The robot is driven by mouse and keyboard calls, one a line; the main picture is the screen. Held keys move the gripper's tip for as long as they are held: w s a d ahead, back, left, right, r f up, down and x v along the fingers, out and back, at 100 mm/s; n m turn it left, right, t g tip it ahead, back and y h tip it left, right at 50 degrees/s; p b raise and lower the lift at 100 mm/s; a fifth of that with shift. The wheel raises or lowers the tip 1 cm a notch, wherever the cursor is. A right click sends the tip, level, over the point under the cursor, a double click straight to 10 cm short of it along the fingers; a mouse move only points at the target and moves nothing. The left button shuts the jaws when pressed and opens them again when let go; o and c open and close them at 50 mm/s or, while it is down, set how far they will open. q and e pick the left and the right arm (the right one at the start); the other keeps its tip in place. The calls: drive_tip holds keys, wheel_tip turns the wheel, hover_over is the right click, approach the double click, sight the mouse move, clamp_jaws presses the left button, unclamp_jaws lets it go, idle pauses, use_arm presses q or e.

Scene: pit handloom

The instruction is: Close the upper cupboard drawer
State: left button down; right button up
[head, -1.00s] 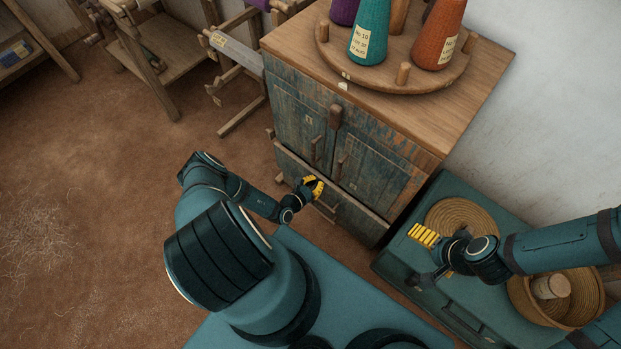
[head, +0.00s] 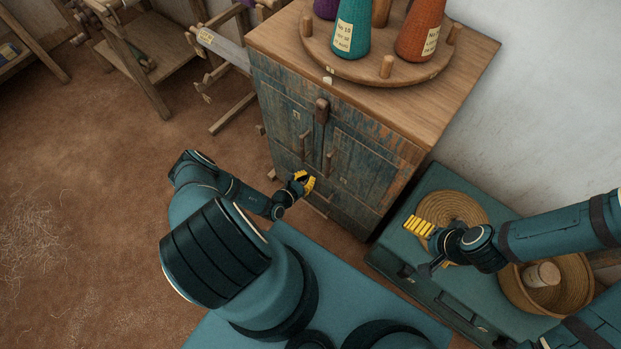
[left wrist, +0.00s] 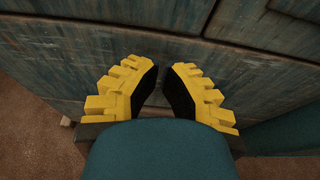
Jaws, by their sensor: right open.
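The weathered blue cupboard (head: 375,165) stands with two doors above a drawer section. The drawer front (head: 345,212) below the doors looks about flush with the cupboard; any remaining gap is too small to tell. My left gripper (head: 306,181), with yellow fingers, is at the drawer's left part, close to or touching its front. In the left wrist view its fingertips (left wrist: 163,72) point at the blue wood with a narrow gap between them and nothing visibly held. My right gripper (head: 420,227) is open and empty above the teal chest, away from the cupboard.
A round wooden rack (head: 385,70) with yarn cones stands on the cupboard top. The teal chest (head: 400,262) at right bears a coiled mat (head: 462,208) and a basket (head: 515,290). Loom frames stand at the upper left.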

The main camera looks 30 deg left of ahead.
use_arm(q)
drive_tip(key=p+v, duration=0.2)
drive_tip(key=v, duration=0.9)
drive_tip(key=shift+s+a, duration=0.15)
drive_tip(key=shift+s, duration=0.25)
use_arm(e)
drive_tip(key=shift+s+d+r, duration=0.2)
drive_tip(key=shift+s+r, duration=0.15)
drive_tip(key=shift+r, duration=0.25)
drive_tip(key=shift+s+d+r, duration=0.15)
drive_tip(key=shift+s+r, duration=0.2)
drive_tip(key=shift+r, duration=0.25)
use_arm(q)
drive_tip(key=shift+f, duration=0.15)
